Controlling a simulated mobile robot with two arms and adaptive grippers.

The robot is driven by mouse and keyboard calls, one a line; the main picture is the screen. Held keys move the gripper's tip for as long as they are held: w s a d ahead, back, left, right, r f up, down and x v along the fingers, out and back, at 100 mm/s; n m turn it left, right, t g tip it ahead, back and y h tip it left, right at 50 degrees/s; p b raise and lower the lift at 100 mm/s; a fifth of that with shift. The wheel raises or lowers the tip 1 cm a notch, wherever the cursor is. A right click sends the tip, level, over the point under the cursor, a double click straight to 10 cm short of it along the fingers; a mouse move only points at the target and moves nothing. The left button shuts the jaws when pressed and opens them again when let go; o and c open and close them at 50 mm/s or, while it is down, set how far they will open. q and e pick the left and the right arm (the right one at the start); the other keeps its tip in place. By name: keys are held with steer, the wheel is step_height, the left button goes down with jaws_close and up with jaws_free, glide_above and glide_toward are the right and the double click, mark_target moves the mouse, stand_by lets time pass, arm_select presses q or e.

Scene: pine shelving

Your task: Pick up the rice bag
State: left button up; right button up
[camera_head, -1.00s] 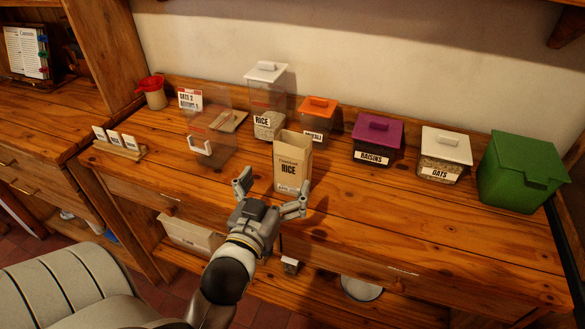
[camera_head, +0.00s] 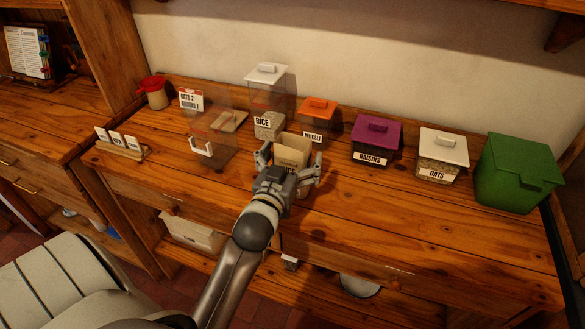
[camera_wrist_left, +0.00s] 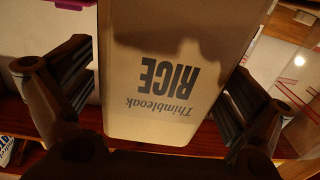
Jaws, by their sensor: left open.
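The rice bag (camera_head: 293,150) is a tan, open-topped paper bag standing upright on the wooden counter, its lower front hidden by my gripper in the head view. In the left wrist view the rice bag (camera_wrist_left: 175,75) fills the middle, with its printed "RICE" label upside down. My left gripper (camera_head: 290,168) is open, with one finger on each side of the bag. In the wrist view the fingers of my left gripper (camera_wrist_left: 165,95) flank the bag; a gap shows at the right finger, and I cannot tell whether either touches. My right gripper is not in view.
Behind the bag stand the clear rice container (camera_head: 266,95) and orange-lidded muesli container (camera_head: 317,117). The raisins (camera_head: 376,140), oats (camera_head: 444,155) and green (camera_head: 517,172) containers stand right. A clear panel stand (camera_head: 212,135) is left. The front right counter is clear.

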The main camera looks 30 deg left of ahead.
arm_select(q)
steer(key=c, duration=1.1)
steer(key=shift+r, duration=0.1)
steer(key=shift+c, duration=1)
